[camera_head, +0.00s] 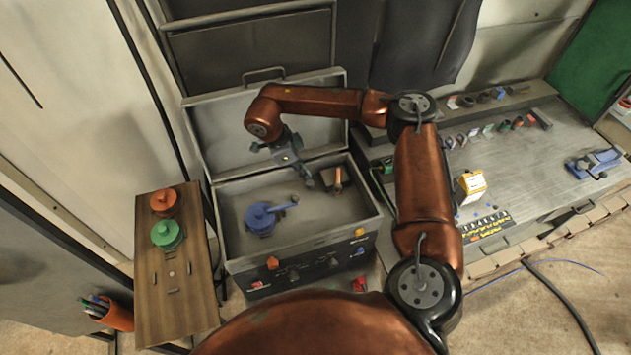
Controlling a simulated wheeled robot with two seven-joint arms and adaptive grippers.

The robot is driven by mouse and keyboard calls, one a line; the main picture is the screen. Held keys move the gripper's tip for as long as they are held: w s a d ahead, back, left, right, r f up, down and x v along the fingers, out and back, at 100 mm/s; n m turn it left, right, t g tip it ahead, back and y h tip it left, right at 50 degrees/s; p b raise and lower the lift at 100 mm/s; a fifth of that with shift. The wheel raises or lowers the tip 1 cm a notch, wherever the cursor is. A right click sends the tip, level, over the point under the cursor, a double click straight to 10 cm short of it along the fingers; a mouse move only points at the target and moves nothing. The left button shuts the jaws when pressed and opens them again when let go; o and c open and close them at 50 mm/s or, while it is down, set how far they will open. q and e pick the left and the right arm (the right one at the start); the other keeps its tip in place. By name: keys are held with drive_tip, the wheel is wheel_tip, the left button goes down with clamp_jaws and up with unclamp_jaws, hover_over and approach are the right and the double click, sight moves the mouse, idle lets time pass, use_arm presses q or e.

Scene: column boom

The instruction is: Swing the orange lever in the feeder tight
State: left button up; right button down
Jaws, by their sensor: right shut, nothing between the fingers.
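The feeder appears to be the open grey metal box (232,254) in the middle, its lid (225,125) raised at the back. A small orange lever (338,177) stands at the back right inside it, beside a small dark block. A blue round part with a handle (260,218) sits at the left inside the box. My right gripper (307,181) is shut and empty, pointing down over the box, just left of the orange lever; I cannot tell whether they touch. My left gripper is not in view.
A wooden board (165,293) at left carries an orange round part (163,202) and a green one (167,233). An orange cup (118,316) with pens stands lower left. A grey workbench (545,150) at right holds a yellow-white box (471,187), a blue tool (594,163) and small parts.

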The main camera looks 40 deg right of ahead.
drive_tip(key=s+d+f+p, duration=0.1)
drive_tip(key=d+f, duration=0.1)
drive_tip(key=f, duration=0.1)
drive_tip(key=s+d+f+p, duration=0.1)
drive_tip(key=d+f, duration=0.1)
drive_tip(key=f, duration=0.1)
drive_tip(key=s+d+f+p, duration=0.1)
drive_tip(key=d+f, duration=0.1)
drive_tip(key=shift+s+d+f, duration=0.15)
drive_tip(key=shift+d+f, duration=0.1)
drive_tip(key=shift+f, duration=0.15)
drive_tip(key=shift+d, duration=0.1)
drive_tip(key=shift+f, duration=0.1)
